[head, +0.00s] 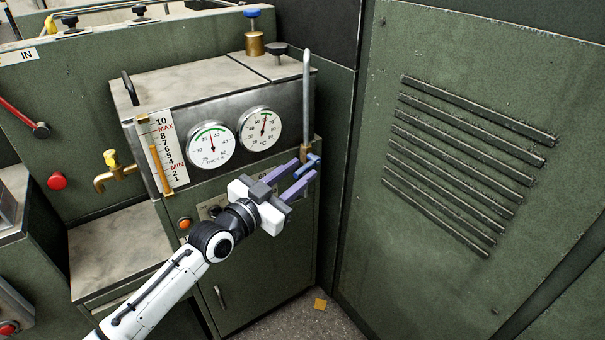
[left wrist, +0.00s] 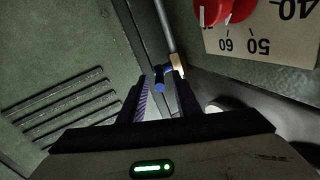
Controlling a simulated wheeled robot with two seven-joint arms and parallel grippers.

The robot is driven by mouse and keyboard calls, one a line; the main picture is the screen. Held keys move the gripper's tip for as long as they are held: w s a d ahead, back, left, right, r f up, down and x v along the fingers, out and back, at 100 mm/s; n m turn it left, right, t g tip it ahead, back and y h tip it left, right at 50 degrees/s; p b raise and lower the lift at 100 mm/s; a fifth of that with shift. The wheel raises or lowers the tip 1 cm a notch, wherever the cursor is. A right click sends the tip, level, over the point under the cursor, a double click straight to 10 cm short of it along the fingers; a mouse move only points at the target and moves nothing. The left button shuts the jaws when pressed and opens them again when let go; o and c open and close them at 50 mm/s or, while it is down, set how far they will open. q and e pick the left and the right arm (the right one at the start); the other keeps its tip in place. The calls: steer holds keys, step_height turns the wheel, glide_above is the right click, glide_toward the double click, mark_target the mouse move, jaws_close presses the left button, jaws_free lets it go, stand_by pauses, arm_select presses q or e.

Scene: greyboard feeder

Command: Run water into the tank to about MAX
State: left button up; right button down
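The steel tank (head: 215,85) has a white level scale (head: 168,165) with MAX near the top, MIN near the bottom and an amber strip along it. I cannot tell the water level. A grey pipe (head: 306,95) runs down the tank's right corner to a brass valve with a blue handle (head: 312,160). My left gripper (head: 307,168) is at this handle with its purple fingers apart. In the left wrist view the blue handle (left wrist: 159,82) shows between or just beyond the fingertips; contact cannot be told. My right gripper is not in view.
Two round gauges (head: 212,145) sit on the tank front. A brass tap (head: 115,172) sticks out at the left above a grey ledge (head: 120,245). A louvred green panel (head: 465,170) stands close on the right. A red knob (left wrist: 222,10) with a dial shows in the wrist view.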

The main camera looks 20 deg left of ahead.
arm_select(q)
steer(key=shift+x, duration=0.85)
steer(key=shift+w, duration=0.1)
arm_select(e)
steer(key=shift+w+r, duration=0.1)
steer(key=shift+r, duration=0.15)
arm_select(q)
steer(key=shift+c, duration=0.3)
jaws_close()
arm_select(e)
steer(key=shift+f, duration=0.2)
arm_select(q)
steer(key=shift+d+r, duration=0.1)
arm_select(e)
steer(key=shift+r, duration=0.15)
